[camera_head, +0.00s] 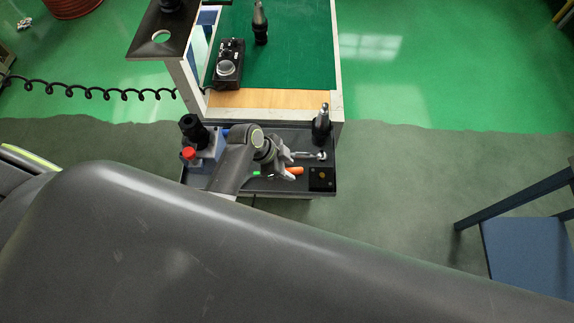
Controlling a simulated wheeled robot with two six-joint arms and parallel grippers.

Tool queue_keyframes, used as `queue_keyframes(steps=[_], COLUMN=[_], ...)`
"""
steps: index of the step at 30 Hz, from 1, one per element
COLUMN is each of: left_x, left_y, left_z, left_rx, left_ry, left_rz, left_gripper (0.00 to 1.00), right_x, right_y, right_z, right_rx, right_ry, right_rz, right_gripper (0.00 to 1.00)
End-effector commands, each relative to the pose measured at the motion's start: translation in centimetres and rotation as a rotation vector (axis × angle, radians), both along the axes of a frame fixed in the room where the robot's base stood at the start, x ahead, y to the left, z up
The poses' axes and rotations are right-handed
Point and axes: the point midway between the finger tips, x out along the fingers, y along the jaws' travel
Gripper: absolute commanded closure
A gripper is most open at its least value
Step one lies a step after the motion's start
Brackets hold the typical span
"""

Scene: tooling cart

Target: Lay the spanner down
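The spanner (312,155) appears as a short silver piece on or just above the dark tray (262,187) of the cart, directly right of my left gripper. My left gripper (288,156) is over the middle of the tray, its fingers pointing right towards the spanner. The fingers are small and partly overlap the silver piece, so I cannot tell whether they grip it or whether it touches the tray. My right gripper is not in view.
A blue block with a red cap (188,153) stands at the tray's left. A tool holder (321,125) and a black box (322,179) are at its right. An orange handle (294,170) lies near my gripper. A blue chair (525,250) stands at right.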

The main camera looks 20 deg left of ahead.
Motion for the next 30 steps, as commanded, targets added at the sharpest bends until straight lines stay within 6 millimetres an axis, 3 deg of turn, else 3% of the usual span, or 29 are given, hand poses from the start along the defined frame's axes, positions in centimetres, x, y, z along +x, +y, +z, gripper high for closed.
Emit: queue_keyframes(steps=[14, 20, 30], left_x=[-0.1, -0.6, -1.6], left_y=[0.4, 1.7, 4.8], left_z=[0.5, 2.8, 8.4], left_rx=[0.000, 0.003, 0.005], left_ry=[0.000, -0.002, -0.006], left_rz=[0.001, 0.001, -0.001], left_gripper=[0.53, 0.53, 0.53], right_x=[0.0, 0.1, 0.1], right_y=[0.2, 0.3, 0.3], right_z=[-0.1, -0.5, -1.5], right_rx=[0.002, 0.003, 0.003], right_ry=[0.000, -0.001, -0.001], right_rz=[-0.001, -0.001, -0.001], right_gripper=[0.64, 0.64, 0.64])
